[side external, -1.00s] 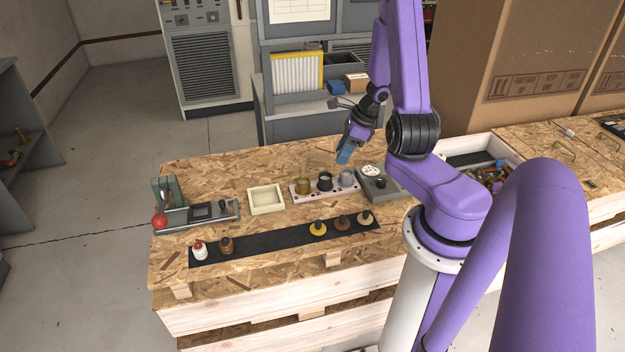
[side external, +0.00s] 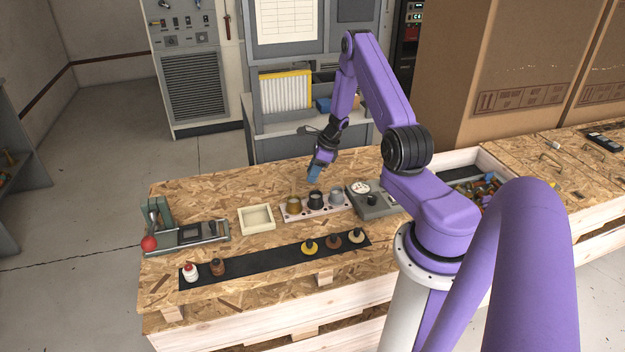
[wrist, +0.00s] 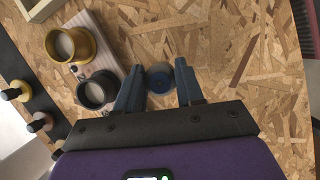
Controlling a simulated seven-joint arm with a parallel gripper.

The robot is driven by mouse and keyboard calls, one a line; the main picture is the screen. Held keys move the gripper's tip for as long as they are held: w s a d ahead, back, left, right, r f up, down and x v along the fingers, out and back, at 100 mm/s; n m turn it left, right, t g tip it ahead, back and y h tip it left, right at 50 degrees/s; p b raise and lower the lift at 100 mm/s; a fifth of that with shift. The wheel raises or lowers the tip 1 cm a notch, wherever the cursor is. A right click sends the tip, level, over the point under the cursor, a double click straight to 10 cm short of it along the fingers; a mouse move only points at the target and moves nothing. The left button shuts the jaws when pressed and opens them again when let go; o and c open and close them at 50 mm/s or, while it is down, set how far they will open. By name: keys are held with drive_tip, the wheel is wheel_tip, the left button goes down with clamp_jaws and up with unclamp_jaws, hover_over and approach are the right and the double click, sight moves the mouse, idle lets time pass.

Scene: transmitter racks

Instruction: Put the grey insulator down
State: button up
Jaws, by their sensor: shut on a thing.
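My gripper (side external: 315,173) is over the wooden bench top, behind the row of cups in the side view. In the wrist view its two blue fingers (wrist: 159,84) are shut on a small round grey-blue piece (wrist: 160,77), seen end-on, which I take to be the grey insulator. The side view does not show it clearly. Bare chipboard (wrist: 235,60) lies around it in the wrist view. Its height above the wood is hard to judge.
A pale rack (side external: 291,217) holds a brass cup (side external: 293,204), a black cup (side external: 316,199) and a grey cup (side external: 336,196). A grey device (side external: 375,204) stands right, a cream tray (side external: 256,219) left. A black strip (side external: 262,259) with several small insulators runs in front.

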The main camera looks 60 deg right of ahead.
drive_tip(key=shift+w+d+f, duration=0.2)
drive_tip(key=shift+f, duration=1.65)
drive_tip(key=shift+f, duration=0.1)
drive_tip(key=o, duration=1.1)
